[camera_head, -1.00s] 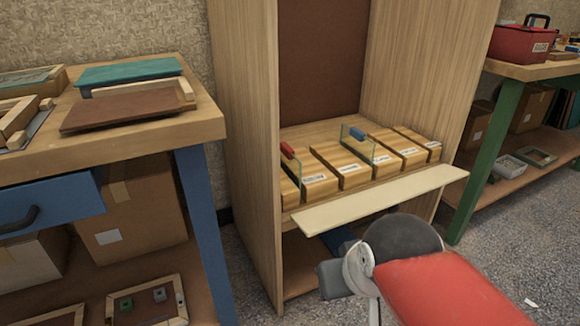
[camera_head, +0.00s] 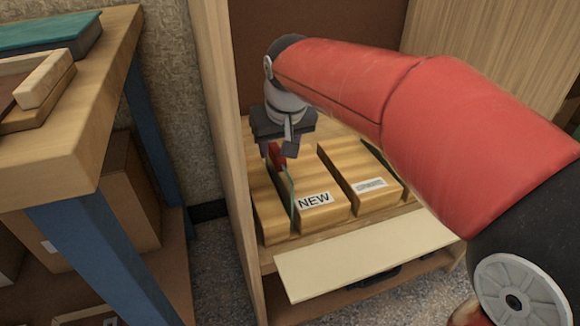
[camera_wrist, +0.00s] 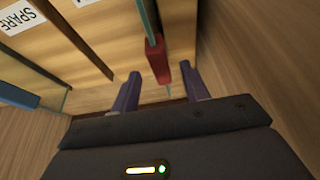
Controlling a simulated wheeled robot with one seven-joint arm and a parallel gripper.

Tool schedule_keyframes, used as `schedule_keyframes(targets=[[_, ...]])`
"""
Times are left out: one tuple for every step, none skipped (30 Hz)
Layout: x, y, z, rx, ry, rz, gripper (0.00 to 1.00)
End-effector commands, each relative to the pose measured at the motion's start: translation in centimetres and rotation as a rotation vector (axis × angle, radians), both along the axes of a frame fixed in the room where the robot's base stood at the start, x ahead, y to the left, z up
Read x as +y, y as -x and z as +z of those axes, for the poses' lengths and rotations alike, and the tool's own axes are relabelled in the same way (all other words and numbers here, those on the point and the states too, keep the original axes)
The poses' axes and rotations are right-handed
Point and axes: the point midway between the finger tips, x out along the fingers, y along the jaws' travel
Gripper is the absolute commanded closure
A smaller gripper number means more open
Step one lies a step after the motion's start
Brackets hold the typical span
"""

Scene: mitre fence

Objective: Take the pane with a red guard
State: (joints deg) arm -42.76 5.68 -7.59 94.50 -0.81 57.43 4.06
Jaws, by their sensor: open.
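The pane with a red guard stands upright in a slot between wooden blocks at the left of the cabinet shelf. Its red guard (camera_head: 277,155) is on its top edge, and the thin glass (camera_head: 289,187) shows below. My gripper (camera_head: 284,143) is at the guard, open and pointing down. In the wrist view, my two fingers (camera_wrist: 160,85) stand apart on either side of the near end of the red guard (camera_wrist: 158,60); I cannot tell if either touches it. A second pane with a blue guard (camera_wrist: 20,96) stands to the left in the wrist view; my arm hides most of it in the head view.
Wooden blocks flank the panes, one labelled NEW (camera_head: 318,195), another SPARE (camera_wrist: 18,17). The cabinet's side wall (camera_head: 218,120) is close left of my gripper. A pale ledge (camera_head: 365,258) runs along the front. A workbench (camera_head: 90,110) stands further left.

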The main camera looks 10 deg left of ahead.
Motion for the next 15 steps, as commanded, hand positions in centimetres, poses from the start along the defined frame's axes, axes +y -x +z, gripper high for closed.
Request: schedule_keyframes(targets=[[0.1, -0.2, -0.7, 0.002, 0.001, 0.0, 0.55], [0.1, -0.2, -1.0, 0.001, 0.002, -0.001, 0.55], [0.1, -0.3, -1.3, 0.001, 0.002, -0.001, 0.55], [0.2, -0.4, -1.5, 0.001, 0.001, -0.001, 0.55], [0.2, -0.5, -1.7, 0.001, 0.001, -0.001, 0.55], [0.3, -0.5, -2.1, 0.0, 0.001, 0.0, 0.55], [0.3, -0.6, -2.5, 0.001, 0.002, 0.0, 0.55], [0.4, -0.6, -2.9, 0.002, 0.003, 0.001, 0.55], [0.5, -0.8, -3.5, 0.002, 0.003, 0.001, 0.55], [0.6, -0.9, -4.0, 0.002, 0.003, 0.001, 0.55], [0.6, -1.0, -4.5, 0.002, 0.003, -0.001, 0.55], [0.7, -1.2, -5.0, 0.001, 0.002, 0.0, 0.55], [0.8, -1.4, -5.4, 0.001, 0.002, 0.0, 0.55], [0.9, -1.5, -5.7, 0.001, 0.002, 0.0, 0.55], [1.0, -1.6, -5.9, 0.001, 0.001, 0.0, 0.55]])
